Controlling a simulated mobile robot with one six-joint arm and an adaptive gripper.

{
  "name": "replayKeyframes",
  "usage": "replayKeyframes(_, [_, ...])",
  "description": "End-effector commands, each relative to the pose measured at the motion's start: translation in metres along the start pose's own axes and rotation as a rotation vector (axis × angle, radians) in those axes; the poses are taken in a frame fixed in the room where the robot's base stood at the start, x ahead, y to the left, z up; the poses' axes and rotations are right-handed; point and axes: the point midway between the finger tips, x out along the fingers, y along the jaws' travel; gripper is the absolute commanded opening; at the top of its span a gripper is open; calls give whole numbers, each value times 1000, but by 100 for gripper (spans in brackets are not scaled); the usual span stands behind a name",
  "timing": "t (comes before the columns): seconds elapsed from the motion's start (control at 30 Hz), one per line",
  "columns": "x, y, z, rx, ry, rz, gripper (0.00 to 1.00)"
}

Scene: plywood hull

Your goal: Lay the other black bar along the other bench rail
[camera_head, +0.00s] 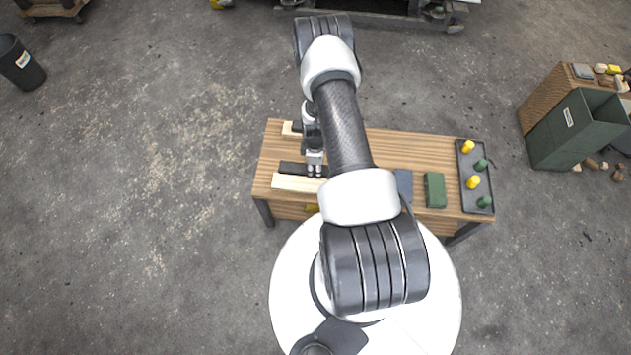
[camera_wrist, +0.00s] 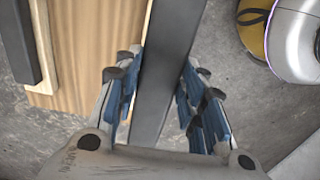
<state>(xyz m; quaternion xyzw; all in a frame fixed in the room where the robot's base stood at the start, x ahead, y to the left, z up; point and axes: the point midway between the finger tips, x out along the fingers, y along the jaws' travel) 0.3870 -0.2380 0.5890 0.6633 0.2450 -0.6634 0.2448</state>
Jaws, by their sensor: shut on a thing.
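My gripper (camera_head: 315,171) is shut on a black bar (camera_wrist: 167,50), which runs between its fingers in the wrist view. In the head view this held bar (camera_head: 291,168) shows just behind the near pale bench rail (camera_head: 296,184), roughly parallel to it. It seems raised above the bench; the exact gap cannot be told. The other black bar (camera_wrist: 20,42) lies along the far pale rail (camera_wrist: 43,45) at the left of the wrist view. In the head view my arm partly covers that far rail (camera_head: 287,129).
The wooden bench (camera_head: 420,148) carries a green box (camera_head: 435,190), a dark blue-grey item (camera_head: 404,184) and a black tray (camera_head: 466,203) of yellow and green pieces at its right end. A green bin (camera_head: 568,130) stands farther right.

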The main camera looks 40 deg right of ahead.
Motion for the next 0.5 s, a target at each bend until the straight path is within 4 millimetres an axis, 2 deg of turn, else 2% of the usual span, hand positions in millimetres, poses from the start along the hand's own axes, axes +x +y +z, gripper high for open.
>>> replayKeyframes(0.03, [18, -1, 0, 0, 0, -1, 0])
replayKeyframes(0.13, [36, 0, 0, 0, 0, 0, 0])
replayKeyframes(0.5, [69, 0, 0, 1, 0, 0, 0])
